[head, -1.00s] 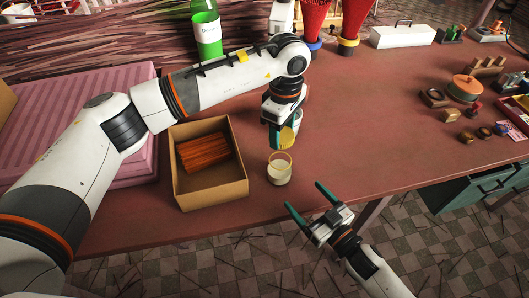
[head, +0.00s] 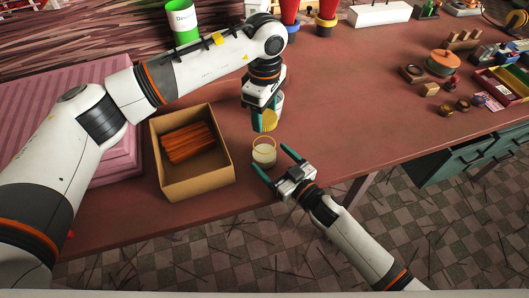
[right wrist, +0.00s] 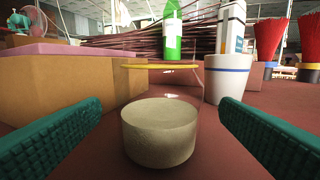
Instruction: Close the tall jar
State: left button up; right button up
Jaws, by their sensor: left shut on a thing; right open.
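The glass jar (head: 264,153), with a gold rim and pale contents, stands upright near the table's front edge. In the right wrist view the jar (right wrist: 160,130) sits between my open fingers, its contents beige-grey. My left gripper (head: 264,113) is shut on a round yellow lid (head: 269,121), held tilted behind and above the jar, apart from it. My right gripper (head: 277,168) is open and empty, its fingertips close to the jar at the front. I cannot tell whether they touch it.
An open cardboard box (head: 210,188) with orange-brown sticks stands left of the jar. A white cup with a blue band (right wrist: 228,75) stands behind it. A green-and-white container (head: 182,20) stands at the back.

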jog(key=shift+x, duration=2)
jog(key=c, duration=1.5)
pick_arm(q)
send_over(265, 134)
jog(key=s, duration=0.3)
jog(key=shift+w+f, duration=0.15)
jog(key=shift+f, duration=1.1)
jog(key=shift+w+f, duration=0.1)
jog(key=shift+f, duration=1.15)
jog(key=shift+f, duration=0.9)
jog(key=shift+f, duration=0.5)
